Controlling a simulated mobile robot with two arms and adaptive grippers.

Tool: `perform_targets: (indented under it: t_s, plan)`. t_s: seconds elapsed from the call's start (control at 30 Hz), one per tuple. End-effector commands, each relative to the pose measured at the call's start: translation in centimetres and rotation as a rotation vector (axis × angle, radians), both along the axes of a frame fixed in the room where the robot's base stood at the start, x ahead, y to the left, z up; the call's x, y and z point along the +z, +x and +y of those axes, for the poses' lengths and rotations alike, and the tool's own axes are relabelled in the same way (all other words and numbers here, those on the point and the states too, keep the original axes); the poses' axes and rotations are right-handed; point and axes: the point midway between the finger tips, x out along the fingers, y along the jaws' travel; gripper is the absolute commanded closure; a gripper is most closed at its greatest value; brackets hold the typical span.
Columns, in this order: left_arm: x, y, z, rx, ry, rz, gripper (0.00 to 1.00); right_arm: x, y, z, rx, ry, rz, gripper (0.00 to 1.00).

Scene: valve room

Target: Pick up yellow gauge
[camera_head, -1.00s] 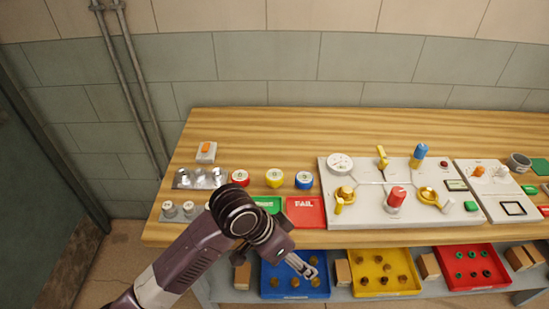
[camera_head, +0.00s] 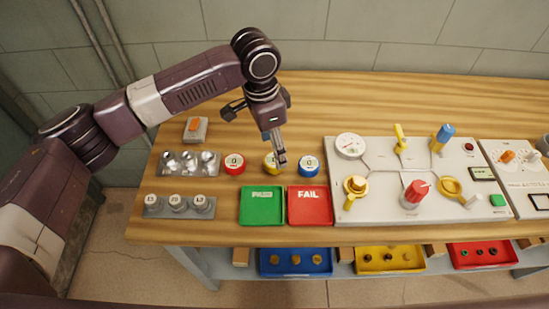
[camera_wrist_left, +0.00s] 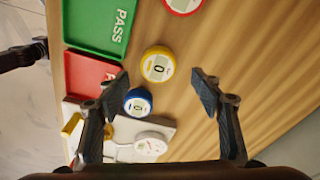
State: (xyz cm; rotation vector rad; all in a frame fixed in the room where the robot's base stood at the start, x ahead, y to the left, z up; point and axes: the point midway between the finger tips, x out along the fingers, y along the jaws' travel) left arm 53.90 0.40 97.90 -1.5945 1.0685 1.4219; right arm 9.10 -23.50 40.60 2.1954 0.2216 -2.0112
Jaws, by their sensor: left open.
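The yellow gauge (camera_head: 268,162) stands on the wooden table between a red gauge (camera_head: 235,164) and a blue gauge (camera_head: 308,166), partly hidden by my left gripper (camera_head: 279,160). In the left wrist view the yellow gauge (camera_wrist_left: 158,64) shows a white face with a dark display, beyond the fingertips. My left gripper (camera_wrist_left: 158,82) is open and empty, its two fingers spread wide. The blue gauge (camera_wrist_left: 138,102) is near the left finger. The red gauge (camera_wrist_left: 184,3) is cut off at the top.
A green PASS tray (camera_head: 262,219) and a red FAIL tray (camera_head: 309,219) lie in front of the gauges. A white valve panel (camera_head: 385,207) stands to the right. Metal holders (camera_head: 187,173) are on the left. Bare wood lies behind the gauges.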

Motion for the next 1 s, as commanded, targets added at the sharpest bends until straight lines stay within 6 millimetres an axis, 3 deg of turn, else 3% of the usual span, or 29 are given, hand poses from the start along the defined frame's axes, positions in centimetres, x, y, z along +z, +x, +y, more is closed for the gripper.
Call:
perform_targets:
  t_s: [0.5,0.77,1.0]
  plan:
    - [-6.4,0.4,-0.3,-0.001,0.000,0.001,0.40,2.3,0.1,0.0,0.000,0.000,0.000,0.59]
    - [-6.8,0.5,-0.4,-0.001,-0.001,-0.002,0.40,2.2,0.1,0.0,0.000,0.000,0.000,0.59]
    - [-6.8,0.5,-0.4,-0.001,-0.002,-0.001,0.64,2.2,0.1,0.0,-0.001,0.000,0.000,0.59]
